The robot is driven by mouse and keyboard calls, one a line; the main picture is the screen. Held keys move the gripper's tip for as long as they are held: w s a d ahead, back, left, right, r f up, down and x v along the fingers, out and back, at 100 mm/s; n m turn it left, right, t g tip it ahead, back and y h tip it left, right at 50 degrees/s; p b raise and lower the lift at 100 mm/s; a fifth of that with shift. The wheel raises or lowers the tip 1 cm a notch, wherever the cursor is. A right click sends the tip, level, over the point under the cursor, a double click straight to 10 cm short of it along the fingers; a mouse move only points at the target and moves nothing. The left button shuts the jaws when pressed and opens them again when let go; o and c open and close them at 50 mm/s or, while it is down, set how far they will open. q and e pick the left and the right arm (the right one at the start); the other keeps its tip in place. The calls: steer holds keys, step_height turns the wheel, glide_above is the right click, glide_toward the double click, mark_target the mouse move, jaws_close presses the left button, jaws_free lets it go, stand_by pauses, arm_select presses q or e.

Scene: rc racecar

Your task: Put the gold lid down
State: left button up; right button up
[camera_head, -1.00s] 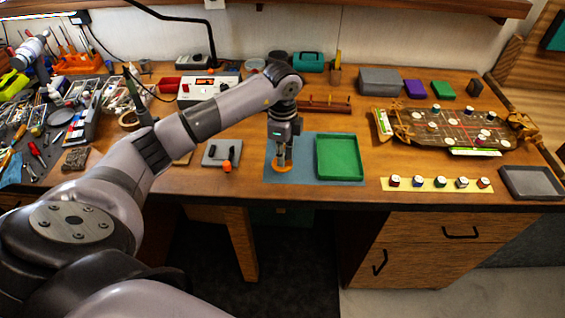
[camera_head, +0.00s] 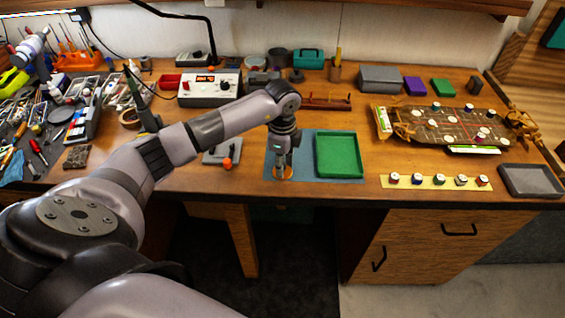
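The gold lid (camera_head: 283,174) is a small orange-gold disc low on the blue mat (camera_head: 318,181), left of the green tray (camera_head: 339,155). My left gripper (camera_head: 283,168) points straight down over it, with its fingertips at the lid. The fingers look apart, around or on the lid; it is too small to tell whether they grip it. I cannot tell whether the lid touches the mat. My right gripper is not in view.
The green tray stands close to the right of my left gripper. A yellow strip with several small jars (camera_head: 437,184) lies farther right, beside a grey tray (camera_head: 530,180). A grey plate with an orange knob (camera_head: 227,163) lies to the left.

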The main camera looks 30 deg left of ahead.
arm_select(q)
steer(key=shift+r, duration=0.1)
step_height(320, 180, up, 12)
steer(key=b, duration=0.3)
stand_by(0.4)
stand_by(0.3)
